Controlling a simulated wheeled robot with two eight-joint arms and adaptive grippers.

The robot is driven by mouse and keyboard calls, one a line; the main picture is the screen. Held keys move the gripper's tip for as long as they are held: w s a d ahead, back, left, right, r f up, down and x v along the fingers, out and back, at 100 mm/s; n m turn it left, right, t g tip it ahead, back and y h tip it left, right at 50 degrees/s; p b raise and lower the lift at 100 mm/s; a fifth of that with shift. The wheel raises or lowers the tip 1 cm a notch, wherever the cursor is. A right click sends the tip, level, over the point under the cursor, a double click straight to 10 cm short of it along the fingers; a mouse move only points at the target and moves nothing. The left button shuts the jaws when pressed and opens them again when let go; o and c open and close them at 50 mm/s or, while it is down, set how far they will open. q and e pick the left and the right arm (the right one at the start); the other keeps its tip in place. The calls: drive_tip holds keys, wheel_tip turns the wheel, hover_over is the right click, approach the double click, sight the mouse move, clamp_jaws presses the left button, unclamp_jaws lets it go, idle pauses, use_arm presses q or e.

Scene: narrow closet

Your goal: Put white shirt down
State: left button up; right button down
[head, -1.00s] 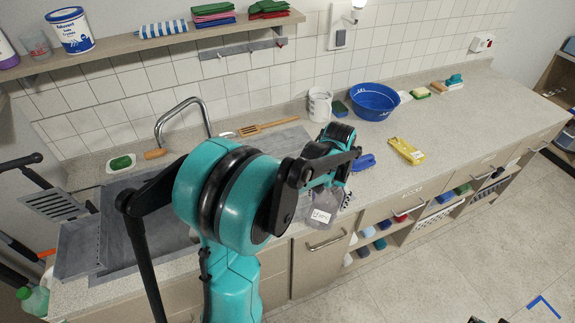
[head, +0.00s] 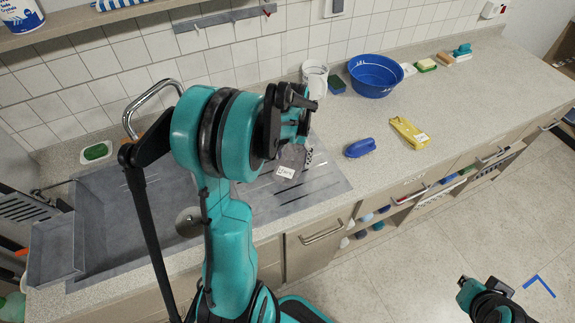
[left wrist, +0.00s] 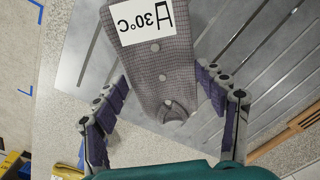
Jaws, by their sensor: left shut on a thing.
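I see no clearly white shirt. My left gripper (head: 297,125) is shut on this garment, which shows partly in the head view (head: 292,156) over the right part of the ribbed metal drainboard (head: 325,180). My arm hides part of it, and I cannot tell whether it touches the drainboard. My right gripper (head: 490,300) is at the lower right, its fingers unclear.
The sink basin (head: 130,225) lies left of my arm, with a curved tap (head: 150,100) behind. A white pot (head: 315,77), blue basin (head: 375,75), blue brush (head: 360,148) and yellow packet (head: 409,132) stand on the counter. The counter's middle right is clear.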

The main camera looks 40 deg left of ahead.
sight(288, 165)
use_arm(q)
drive_tip(key=shift+s+a+f, duration=0.2)
drive_tip(key=shift+a+f, duration=0.3)
drive_tip(key=shift+a, duration=0.3)
wheel_tip(288, 165, down, 4)
drive_tip(key=shift+f+b, duration=0.1)
drive_tip(key=shift+b, duration=0.6)
drive_tip(key=o, duration=1.5)
drive_tip(key=shift+o, duration=0.2)
